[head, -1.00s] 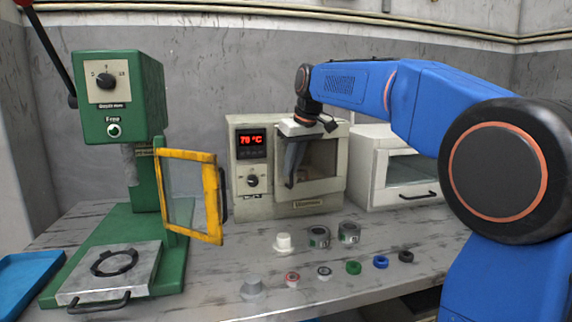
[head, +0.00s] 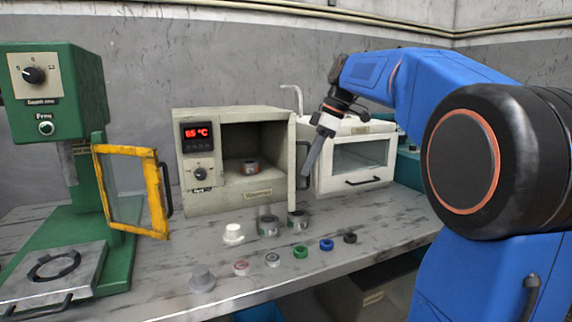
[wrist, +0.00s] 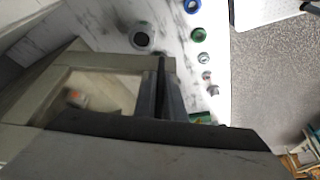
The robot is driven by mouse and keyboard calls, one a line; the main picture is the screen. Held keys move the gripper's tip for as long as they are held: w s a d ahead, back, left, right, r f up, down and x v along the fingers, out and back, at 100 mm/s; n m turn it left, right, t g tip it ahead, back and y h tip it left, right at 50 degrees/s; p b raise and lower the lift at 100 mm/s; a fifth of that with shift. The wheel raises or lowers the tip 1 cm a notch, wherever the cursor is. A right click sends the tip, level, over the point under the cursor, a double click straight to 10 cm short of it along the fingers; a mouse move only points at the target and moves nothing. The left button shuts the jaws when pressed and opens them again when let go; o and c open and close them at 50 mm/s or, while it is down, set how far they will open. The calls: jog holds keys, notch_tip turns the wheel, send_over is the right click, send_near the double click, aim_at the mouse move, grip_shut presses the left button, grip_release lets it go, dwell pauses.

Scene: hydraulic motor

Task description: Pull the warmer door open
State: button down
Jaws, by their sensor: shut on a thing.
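The beige warmer (head: 230,112), with a red lit display, stands mid-bench in the head view. Its door (head: 292,160) is swung far out on the right side and shows almost edge-on, so the chamber is exposed. A small can (head: 249,166) with an orange-brown band sits inside. My gripper (head: 306,170) is shut on the dark door handle (head: 300,150) at the door's outer face. In the wrist view the door's window frame (wrist: 60,85) shows beside the dark gripper fingers (wrist: 157,95). The exact grip is partly hidden.
A white oven (head: 355,155) stands close right of the door. A green press (head: 75,90) with a yellow-framed guard (head: 157,195) is at left. Two metal cans (head: 268,225), a white part (head: 233,233) and several small rings (head: 300,251) lie in front of the warmer.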

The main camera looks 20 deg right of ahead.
jog(key=d, duration=0.9)
jog(key=shift+s+d, duration=0.3)
jog(key=shift+d, duration=0.1)
jog(key=c, duration=1.8)
grip_release()
jog(key=shift+c, duration=0.2)
